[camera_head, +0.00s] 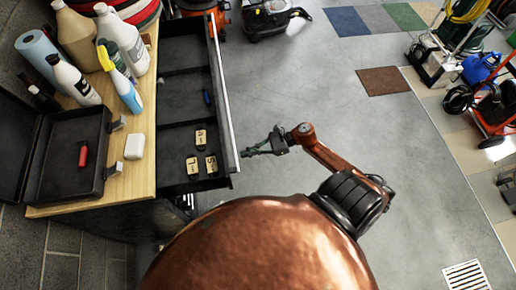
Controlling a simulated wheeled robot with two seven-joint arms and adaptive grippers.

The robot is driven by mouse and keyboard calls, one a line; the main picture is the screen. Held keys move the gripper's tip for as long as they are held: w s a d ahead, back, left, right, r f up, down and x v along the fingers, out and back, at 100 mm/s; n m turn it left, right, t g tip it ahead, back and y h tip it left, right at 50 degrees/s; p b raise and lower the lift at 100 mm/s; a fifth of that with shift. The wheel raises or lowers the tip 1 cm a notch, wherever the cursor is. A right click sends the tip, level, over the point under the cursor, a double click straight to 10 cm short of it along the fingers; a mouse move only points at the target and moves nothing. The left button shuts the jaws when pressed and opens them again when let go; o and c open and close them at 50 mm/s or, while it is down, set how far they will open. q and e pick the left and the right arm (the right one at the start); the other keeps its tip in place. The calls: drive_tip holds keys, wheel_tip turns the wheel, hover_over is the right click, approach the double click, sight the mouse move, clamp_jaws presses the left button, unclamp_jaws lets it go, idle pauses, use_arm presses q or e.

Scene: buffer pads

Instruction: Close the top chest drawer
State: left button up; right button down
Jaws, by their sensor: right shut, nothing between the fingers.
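The top chest drawer (181,143) is pulled out to the right from under the wooden chest top (142,168). Its dark inside is split into compartments. The near compartment holds several tan blocks (192,166) with dark marks, and a blue item (207,97) lies in the middle one. The drawer's front panel (222,90) runs along its right side. My right gripper (246,153) is shut and empty. Its fingertips are just right of the near end of the front panel; I cannot tell if they touch it. My left gripper is not in view.
On the chest top stand several bottles (124,40), a blue roll (40,58), a white block (134,146) and an open black case (68,150) with a red item in it. Grey floor (310,90) is clear to the right. Red-wheeled equipment (487,98) stands at the far right.

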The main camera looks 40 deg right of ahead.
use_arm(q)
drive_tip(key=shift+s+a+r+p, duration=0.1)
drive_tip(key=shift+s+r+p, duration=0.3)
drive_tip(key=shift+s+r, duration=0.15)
use_arm(e)
drive_tip(key=w+a, duration=0.1)
drive_tip(key=a, duration=0.1)
drive_tip(key=w+a, duration=0.1)
drive_tip(key=a, duration=0.1)
drive_tip(key=shift+w+f, duration=0.1)
drive_tip(key=shift+w, duration=0.1)
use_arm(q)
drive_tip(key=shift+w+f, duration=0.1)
